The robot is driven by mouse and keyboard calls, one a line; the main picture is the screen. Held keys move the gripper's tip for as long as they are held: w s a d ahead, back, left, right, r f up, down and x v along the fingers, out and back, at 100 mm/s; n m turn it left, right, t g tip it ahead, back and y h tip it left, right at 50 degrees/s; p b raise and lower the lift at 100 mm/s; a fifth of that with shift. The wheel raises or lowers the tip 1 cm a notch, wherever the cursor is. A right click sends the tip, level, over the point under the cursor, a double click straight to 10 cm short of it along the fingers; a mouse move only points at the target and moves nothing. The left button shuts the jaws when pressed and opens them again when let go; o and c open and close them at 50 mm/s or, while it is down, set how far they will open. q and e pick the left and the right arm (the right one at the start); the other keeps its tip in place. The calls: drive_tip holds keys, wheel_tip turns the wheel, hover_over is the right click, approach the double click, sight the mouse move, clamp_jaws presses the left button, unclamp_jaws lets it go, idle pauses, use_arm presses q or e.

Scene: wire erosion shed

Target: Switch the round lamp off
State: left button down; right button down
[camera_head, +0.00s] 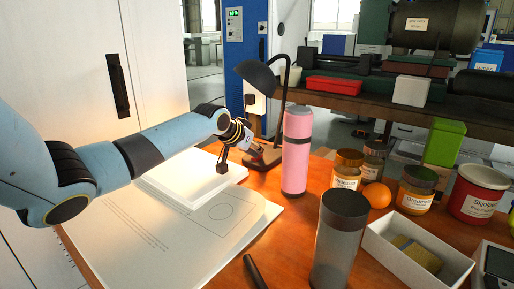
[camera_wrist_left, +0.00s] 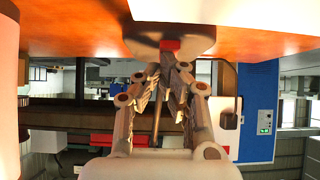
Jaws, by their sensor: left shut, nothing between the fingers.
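The lamp (camera_head: 258,76) is a dark desk lamp with a rounded shade on a curved stem, standing at the table's far edge. Warm bright light falls on the papers near it; its bulb is hidden. Its dark base (camera_head: 268,156) also shows at the top of the left wrist view (camera_wrist_left: 145,42), with a red switch (camera_wrist_left: 170,45) on it. My left gripper (camera_head: 250,148) is shut and empty beside the base. In the left wrist view its fingertips (camera_wrist_left: 171,62) are close to the red switch; I cannot tell whether they touch. My right gripper is not in view.
A pink bottle (camera_head: 297,150) stands just right of the lamp base. An open book (camera_head: 180,240) and a paper stack (camera_head: 165,183) lie under my left arm. Jars (camera_head: 416,190), an orange ball (camera_head: 377,196), a grey tumbler (camera_head: 340,240) and a white box (camera_head: 388,254) crowd the right side.

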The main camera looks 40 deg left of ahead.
use_arm(q)
drive_tip(key=shift+f, duration=0.1)
